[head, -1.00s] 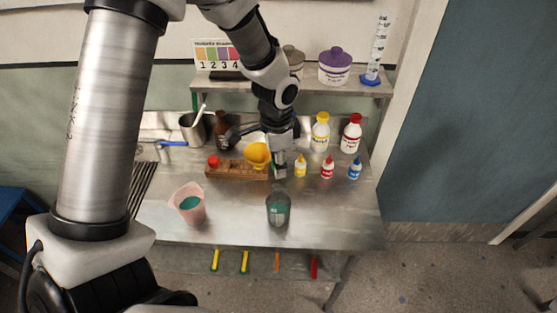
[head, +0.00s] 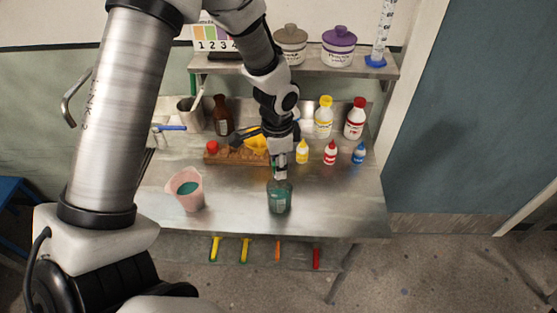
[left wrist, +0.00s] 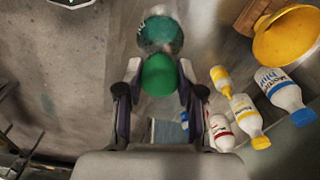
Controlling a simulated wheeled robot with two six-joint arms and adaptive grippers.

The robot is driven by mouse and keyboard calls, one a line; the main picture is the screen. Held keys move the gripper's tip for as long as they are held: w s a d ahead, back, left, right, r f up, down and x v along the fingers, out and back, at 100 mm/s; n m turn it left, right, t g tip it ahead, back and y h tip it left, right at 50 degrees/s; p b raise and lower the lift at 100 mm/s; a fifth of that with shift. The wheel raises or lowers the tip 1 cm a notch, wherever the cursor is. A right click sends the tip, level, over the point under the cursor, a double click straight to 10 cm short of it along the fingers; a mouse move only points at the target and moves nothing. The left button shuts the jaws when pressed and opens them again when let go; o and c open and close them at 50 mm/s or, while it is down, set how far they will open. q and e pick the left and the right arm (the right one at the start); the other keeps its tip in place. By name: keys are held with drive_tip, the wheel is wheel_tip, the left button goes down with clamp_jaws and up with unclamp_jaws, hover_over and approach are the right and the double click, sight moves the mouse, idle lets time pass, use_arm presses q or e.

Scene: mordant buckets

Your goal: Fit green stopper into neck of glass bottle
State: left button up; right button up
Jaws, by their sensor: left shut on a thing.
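My left gripper (head: 280,170) is shut on the green stopper (left wrist: 158,75), whose rounded green body shows between the fingers in the left wrist view. The glass bottle (head: 279,199), greenish with a pale label, stands upright near the front middle of the steel table. The gripper is just above the bottle and overlaps its top in the head view. In the left wrist view the bottle (left wrist: 160,35) shows just beyond the stopper. The bottle's neck is hidden, so I cannot tell whether the stopper touches it. My right gripper is not in view.
A pink beaker (head: 187,190) of teal liquid stands left of the bottle. Behind are a wooden rack (head: 228,157), a yellow funnel (head: 257,144), a brown bottle (head: 221,117) and several small dropper bottles (head: 330,154). The table right of the glass bottle is clear.

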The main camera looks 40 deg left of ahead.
use_arm(q)
drive_tip(key=shift+f, duration=0.2)
drive_tip(key=o, duration=1)
drive_tip(key=shift+c, duration=0.2)
wheel_tip(320, 180, up, 12)
drive_tip(key=shift+a, duration=0.15)
drive_tip(key=shift+s, duration=0.15)
